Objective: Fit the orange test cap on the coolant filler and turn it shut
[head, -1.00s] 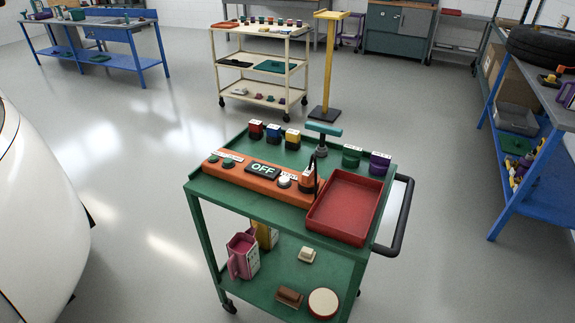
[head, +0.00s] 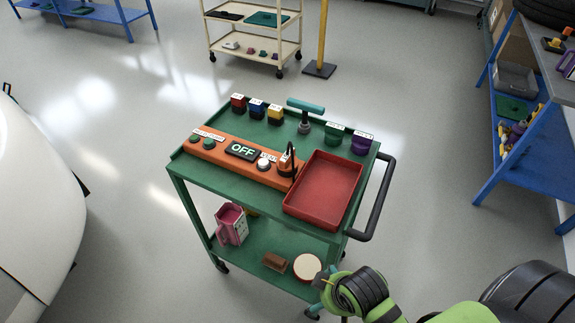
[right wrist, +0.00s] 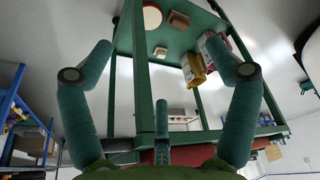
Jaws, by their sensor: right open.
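An orange piece with a black loop (head: 287,162), which looks like the test cap, stands at the right end of an orange control box (head: 222,160) on the green cart's top. It is small, so I cannot be sure. No coolant filler is recognisable; only part of a white vehicle body (head: 35,200) shows at the left. My right gripper (right wrist: 161,72) is open and empty in the right wrist view, its two teal fingers wide apart. In the head view its arm enters at the lower right, in front of the cart and below its top. My left gripper is out of view.
The green cart (head: 190,178) carries a red tray (head: 325,188), several coloured caps at the back, a teal T-handle tool (head: 305,107) and a black push handle (head: 375,200). A pink jug (head: 231,225) stands on its lower shelf. A blue bench (head: 535,150) is at right.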

